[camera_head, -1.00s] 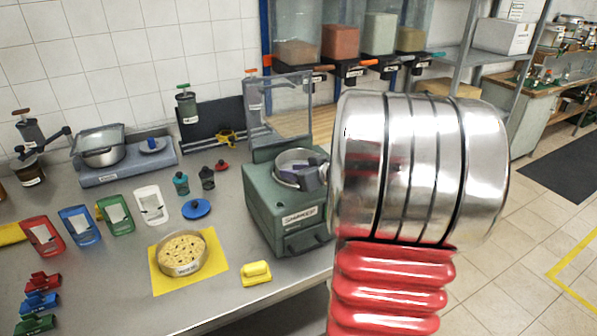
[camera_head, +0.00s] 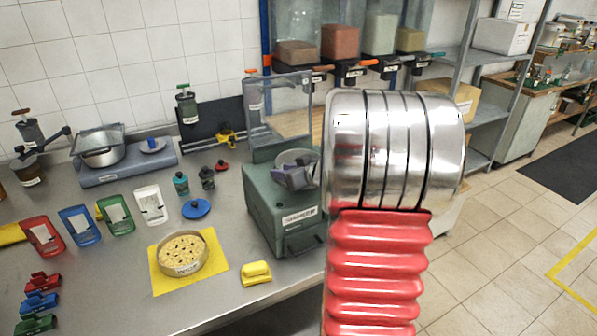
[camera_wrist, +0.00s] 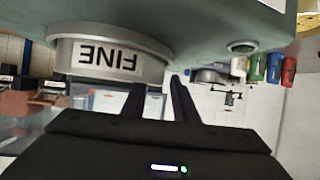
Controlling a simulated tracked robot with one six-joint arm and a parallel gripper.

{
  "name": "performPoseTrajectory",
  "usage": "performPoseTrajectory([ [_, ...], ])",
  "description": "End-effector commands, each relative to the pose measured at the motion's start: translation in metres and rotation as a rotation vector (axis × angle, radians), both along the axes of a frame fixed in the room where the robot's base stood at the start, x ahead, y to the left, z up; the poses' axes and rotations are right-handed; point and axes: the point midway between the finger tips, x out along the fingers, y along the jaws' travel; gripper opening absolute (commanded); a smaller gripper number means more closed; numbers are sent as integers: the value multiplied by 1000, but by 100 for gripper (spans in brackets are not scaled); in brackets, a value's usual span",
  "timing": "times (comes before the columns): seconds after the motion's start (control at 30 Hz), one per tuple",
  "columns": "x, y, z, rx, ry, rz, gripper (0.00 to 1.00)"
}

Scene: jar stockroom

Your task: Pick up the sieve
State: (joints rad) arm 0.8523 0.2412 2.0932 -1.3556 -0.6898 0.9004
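A round metal sieve labelled FINE (camera_wrist: 110,62) sits in the green shaker (camera_head: 285,215); its label reads upside down in the wrist view. In the head view the sieve (camera_head: 297,157) is partly hidden behind my gripper (camera_head: 301,177). In the wrist view my gripper (camera_wrist: 158,84) has its two dark fingers apart, close to the sieve's rim at the right part of its wall. I cannot tell whether they touch it. A second round sieve (camera_head: 182,271) with speckled contents stands on a yellow mat (camera_head: 215,275).
My silver and red arm covers the right middle of the head view. A clear shield (camera_head: 280,105) stands behind the shaker. A yellow block (camera_head: 256,273) lies in front of it. Red, blue, green and white scoops (camera_head: 80,227) stand left. Hoppers (camera_head: 340,42) hang behind.

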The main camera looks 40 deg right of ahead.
Motion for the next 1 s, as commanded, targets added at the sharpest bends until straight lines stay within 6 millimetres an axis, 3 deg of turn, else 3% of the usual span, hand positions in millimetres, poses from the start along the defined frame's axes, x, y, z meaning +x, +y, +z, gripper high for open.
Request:
performPoseTrajectory([
  [0.43, 0, 0, 0, 0, 0, 0, 26],
  [0.8, 0, 0, 0, 0, 0, 1, 0],
  [1.0, 0, 1, 0, 1, 0, 0, 0],
])
